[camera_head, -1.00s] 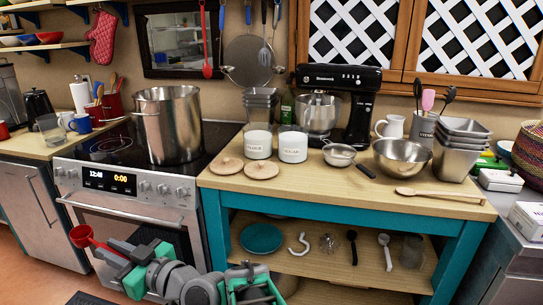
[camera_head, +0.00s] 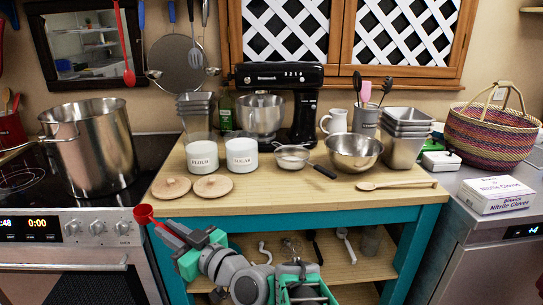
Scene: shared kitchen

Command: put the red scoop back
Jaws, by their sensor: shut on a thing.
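My gripper (camera_head: 176,234) is shut on the red scoop (camera_head: 147,214) and holds it out to the left, in front of the wooden table's (camera_head: 285,203) front left corner. The scoop's round bowl points away from the jaws; its handle is partly hidden by them. On the table, behind the scoop, stand two white canisters, one marked flour (camera_head: 202,156) and one marked sugar (camera_head: 241,154). Two round wooden lids (camera_head: 171,188) (camera_head: 213,187) lie flat in front of them. The canisters are uncovered.
A tall steel pot (camera_head: 92,148) stands on the stove at left. A small sieve (camera_head: 293,157), a steel bowl (camera_head: 354,152) and a wooden spoon (camera_head: 394,184) lie on the table. A black mixer (camera_head: 277,100) is at the back. The table's front strip is clear.

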